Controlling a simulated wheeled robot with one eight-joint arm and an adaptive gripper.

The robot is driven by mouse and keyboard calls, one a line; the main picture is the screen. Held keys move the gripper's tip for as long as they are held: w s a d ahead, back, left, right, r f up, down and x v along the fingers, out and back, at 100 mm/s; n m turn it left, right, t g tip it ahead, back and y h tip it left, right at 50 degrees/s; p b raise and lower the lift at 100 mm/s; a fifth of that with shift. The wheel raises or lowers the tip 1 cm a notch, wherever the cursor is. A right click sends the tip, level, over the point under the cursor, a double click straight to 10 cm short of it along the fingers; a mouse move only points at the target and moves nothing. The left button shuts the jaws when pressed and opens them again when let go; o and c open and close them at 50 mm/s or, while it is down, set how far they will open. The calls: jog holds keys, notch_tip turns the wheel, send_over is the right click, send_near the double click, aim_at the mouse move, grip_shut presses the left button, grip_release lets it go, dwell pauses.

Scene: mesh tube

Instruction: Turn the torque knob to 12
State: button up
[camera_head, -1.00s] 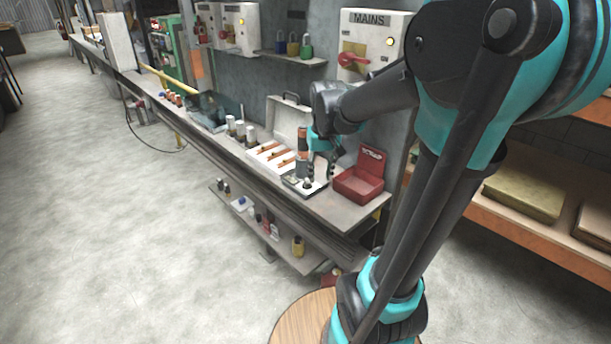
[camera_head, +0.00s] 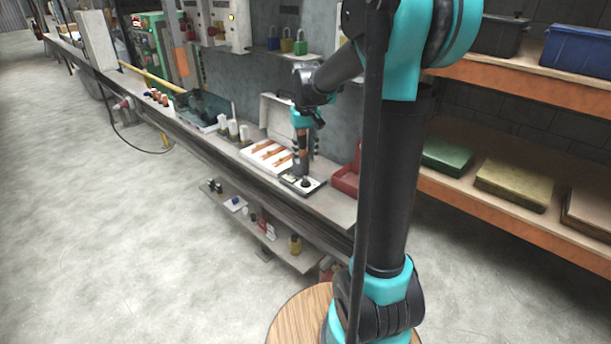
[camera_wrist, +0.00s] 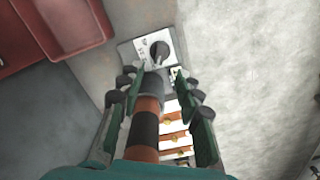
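The torque knob (camera_wrist: 158,50) is a dark round knob on the light face of a small panel (camera_wrist: 140,44), beyond my fingertips in the wrist view. In the head view the knob (camera_head: 306,184) sits on the panel at the bench's front edge. An upright cylinder banded orange and black (camera_wrist: 146,125) stands beside the knob and runs up between my fingers. My gripper (camera_wrist: 155,88) is open, with fingers on both sides of the cylinder and gaps visible. In the head view my gripper (camera_head: 305,150) is above the panel. The knob's setting is too small to read.
A white tray with copper-coloured bars (camera_head: 262,158) lies left of the panel. A red box (camera_wrist: 75,22) is on the other side, partly hidden by my arm in the head view. A grey wall (camera_head: 250,75) rises behind the bench.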

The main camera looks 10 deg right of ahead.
aim_at(306, 178)
notch_tip(306, 178, down, 8)
jog(key=shift+f, duration=0.15)
jog(key=shift+c, duration=0.2)
grip_shut()
